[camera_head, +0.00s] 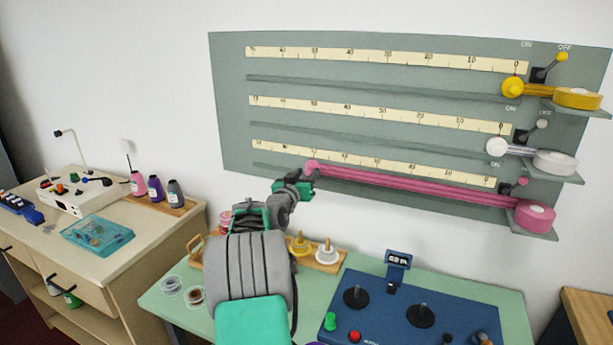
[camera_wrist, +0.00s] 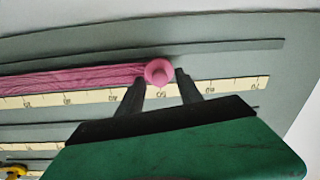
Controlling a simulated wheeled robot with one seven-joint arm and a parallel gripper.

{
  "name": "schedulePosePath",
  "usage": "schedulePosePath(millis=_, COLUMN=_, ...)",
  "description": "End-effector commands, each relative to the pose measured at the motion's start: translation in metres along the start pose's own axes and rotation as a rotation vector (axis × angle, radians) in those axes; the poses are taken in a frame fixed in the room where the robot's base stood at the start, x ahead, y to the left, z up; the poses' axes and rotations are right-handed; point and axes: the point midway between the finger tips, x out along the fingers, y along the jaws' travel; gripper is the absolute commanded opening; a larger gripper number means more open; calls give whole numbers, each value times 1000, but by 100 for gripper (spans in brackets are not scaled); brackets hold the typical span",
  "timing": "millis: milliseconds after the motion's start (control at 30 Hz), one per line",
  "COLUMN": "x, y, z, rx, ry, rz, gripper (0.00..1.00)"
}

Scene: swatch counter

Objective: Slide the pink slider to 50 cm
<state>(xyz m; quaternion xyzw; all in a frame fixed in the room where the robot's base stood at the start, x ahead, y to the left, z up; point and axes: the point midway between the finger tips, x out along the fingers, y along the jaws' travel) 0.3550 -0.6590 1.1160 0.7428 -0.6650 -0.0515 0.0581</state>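The pink slider (camera_head: 312,167) is a round knob on the lowest track of the grey wall panel, with pink ribbon running from it to the pink reel (camera_head: 535,215) at right. In the wrist view the pink knob (camera_wrist: 158,71) stands over the upside-down ruler (camera_wrist: 232,87), by the mark that reads about 50. My gripper (camera_head: 306,180) is at the knob. In the wrist view its two fingers (camera_wrist: 161,76) are apart on either side of the knob. A gap shows at the right finger; I cannot tell whether the left one touches.
The yellow slider (camera_head: 512,88) and white slider (camera_head: 495,147) sit near 0 on the upper tracks. Below is a green table (camera_head: 160,303) with a wooden spool rack (camera_head: 330,267) and a blue control box (camera_head: 385,312). A wooden cabinet (camera_head: 90,270) stands at left.

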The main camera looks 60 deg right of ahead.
Motion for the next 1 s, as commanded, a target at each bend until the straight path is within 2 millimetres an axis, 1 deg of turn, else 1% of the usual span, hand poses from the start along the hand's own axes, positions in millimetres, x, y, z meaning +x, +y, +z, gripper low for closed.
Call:
schedulePosePath(millis=267, x=-2, y=0, z=1, rx=0, ry=0, rz=0, gripper=44)
schedulePosePath(millis=367, x=-12, y=-1, z=1, rx=0, ry=0, rz=-2, gripper=44)
schedulePosePath(millis=600, x=-61, y=-1, z=2, rx=1, ry=1, rz=-2, gripper=44)
schedulePosePath(millis=700, x=-73, y=-1, z=2, rx=-1, ry=0, rz=-1, gripper=44)
schedulePosePath(millis=800, x=-78, y=0, z=1, rx=0, ry=-1, rz=0, gripper=44)
schedulePosePath(millis=1000, x=-78, y=0, z=1, rx=0, ry=-1, rz=0, gripper=44)
